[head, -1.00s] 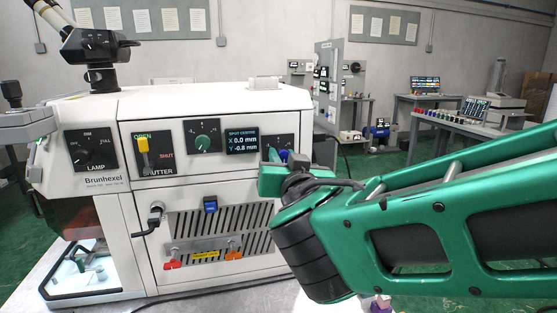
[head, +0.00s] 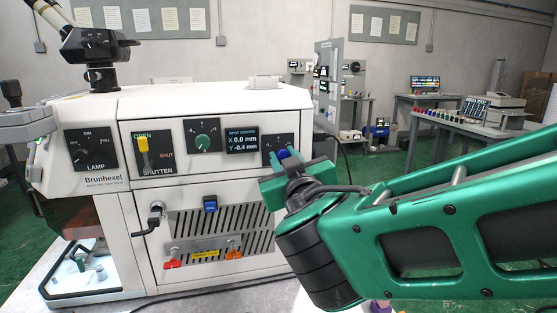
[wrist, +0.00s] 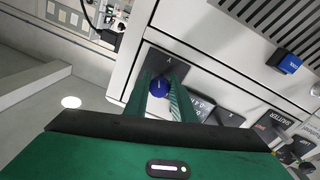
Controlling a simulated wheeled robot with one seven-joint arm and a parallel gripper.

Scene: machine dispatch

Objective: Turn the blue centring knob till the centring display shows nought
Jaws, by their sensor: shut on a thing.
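The blue centring knob (wrist: 158,86) sits on a dark panel of the white machine, between my gripper's two green fingers in the wrist view. In the head view the knob (head: 283,154) is partly hidden by my gripper (head: 290,166). My gripper also shows in the wrist view (wrist: 160,95), shut on the knob. The centring display (head: 242,142), headed SPOT CENTRE, reads X 0.0 mm and Y -0.4 mm.
A green knob (head: 203,141) is left of the display. A yellow shutter lever (head: 143,152) and a lamp dial (head: 80,154) are further left. A blue switch (head: 210,204) and a vent grille are below. Benches with equipment stand behind at right.

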